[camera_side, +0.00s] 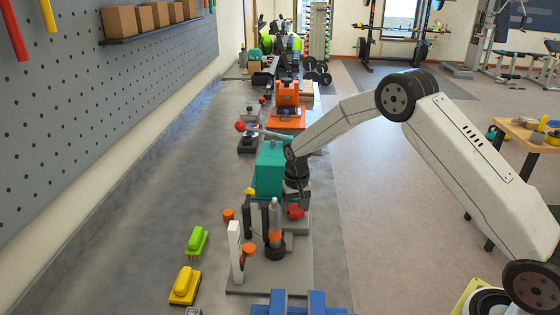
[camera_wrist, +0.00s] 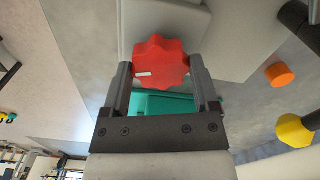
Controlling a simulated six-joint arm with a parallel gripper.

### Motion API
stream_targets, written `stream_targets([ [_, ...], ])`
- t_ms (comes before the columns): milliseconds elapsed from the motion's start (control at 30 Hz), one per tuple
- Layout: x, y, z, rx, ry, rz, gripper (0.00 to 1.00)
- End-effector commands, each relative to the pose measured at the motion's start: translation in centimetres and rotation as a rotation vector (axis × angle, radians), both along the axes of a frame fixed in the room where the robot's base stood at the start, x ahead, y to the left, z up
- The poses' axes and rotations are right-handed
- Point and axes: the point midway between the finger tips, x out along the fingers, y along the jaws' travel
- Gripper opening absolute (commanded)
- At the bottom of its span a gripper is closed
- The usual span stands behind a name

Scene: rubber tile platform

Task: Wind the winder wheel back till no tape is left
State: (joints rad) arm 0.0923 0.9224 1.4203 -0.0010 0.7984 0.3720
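The red lobed winder wheel (camera_wrist: 160,63) sits between the two fingers of my gripper (camera_wrist: 160,72) in the wrist view, with a small white mark on its face. Both fingers meet its rim, one on each side, so the gripper looks shut on it. In the side view the red wheel (camera_side: 295,211) shows just below my gripper (camera_side: 297,192), low beside the teal block (camera_side: 269,168). The teal block also shows behind the fingers in the wrist view (camera_wrist: 165,103). I cannot make out any tape in either view.
A grey base plate (camera_side: 270,278) carries a white upright (camera_side: 235,250), a bottle-like post (camera_side: 275,222) and orange knobs (camera_side: 249,249). Green (camera_side: 196,241) and yellow (camera_side: 184,286) brushes lie to the left. An orange device (camera_side: 287,105) stands behind.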

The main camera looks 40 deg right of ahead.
Motion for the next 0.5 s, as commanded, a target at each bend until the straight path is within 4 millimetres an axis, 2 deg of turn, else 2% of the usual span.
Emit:
stream_targets([
  [33, -0.01, -0.02, 0.01, 0.0, 0.0, 0.0, 0.33],
  [67, -0.01, -0.02, 0.01, 0.0, 0.0, 0.0, 0.24],
  [100, -0.01, -0.02, 0.01, 0.0, 0.0, 0.0, 0.18],
  [500, -0.02, -0.02, 0.01, 0.0, 0.001, 0.06, 0.18],
])
